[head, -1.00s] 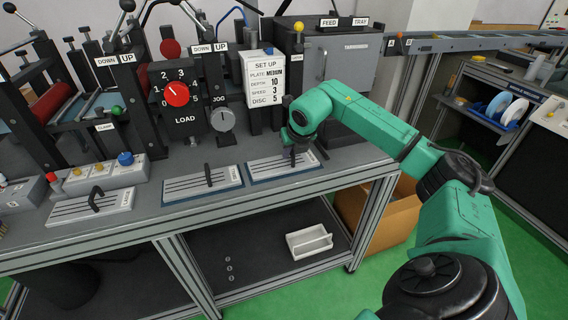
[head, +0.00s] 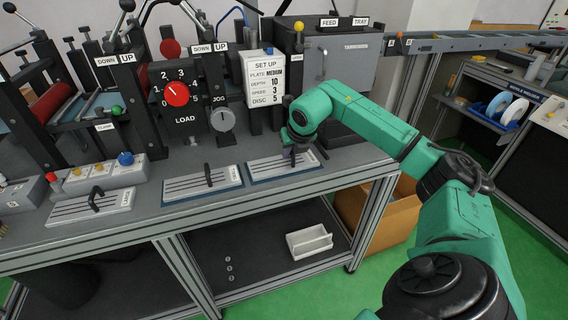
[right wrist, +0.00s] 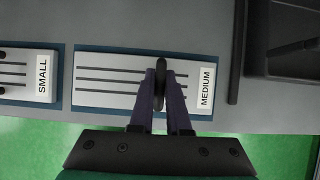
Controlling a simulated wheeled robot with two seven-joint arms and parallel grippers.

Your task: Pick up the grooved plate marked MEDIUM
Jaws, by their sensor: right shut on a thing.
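The grooved plate marked MEDIUM (right wrist: 108,92) lies flat on its blue pad at the bench's front edge. In the head view the plate (head: 262,171) is the rightmost of three grooved plates. It has dark grooves and an upright black handle (right wrist: 160,85). My right gripper (right wrist: 161,92) is over the plate, its two fingers shut on the handle from both sides. In the head view my right gripper (head: 292,153) hides part of the plate and handle. My left gripper is not in view.
The plate marked SMALL (right wrist: 24,76) lies just left, and another plate (head: 92,207) lies further left. The SET UP card (head: 265,78) reads plate MEDIUM. The load dial box (head: 180,97) and a grey cabinet (head: 340,62) stand behind. A white tray (head: 309,242) sits below.

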